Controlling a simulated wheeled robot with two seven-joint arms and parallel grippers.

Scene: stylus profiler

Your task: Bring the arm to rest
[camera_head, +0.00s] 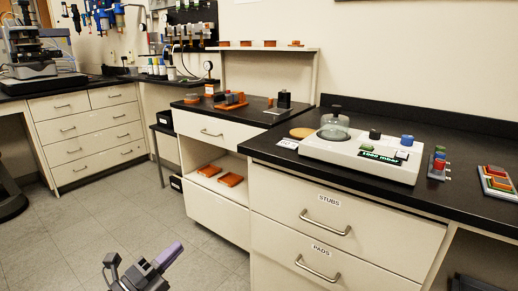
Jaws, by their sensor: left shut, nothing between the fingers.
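My left gripper (166,257) is at the bottom of the head view, low over the floor in front of the drawers. Its fingers are shut with nothing between them, and a purple part shows at the tip. It is apart from the benches and touches nothing that I can see. My right gripper is not in view. A dark instrument with a pale front (32,68) stands on the far left bench; it is too small to make out its parts.
A white device (345,158) with a clear dome (334,125) and a green display stands on the right black bench (470,205). Drawers marked STUBS (330,222) and PADS (312,268) are shut. Orange trays (231,180) lie on an open shelf. The floor (75,245) on the left is clear.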

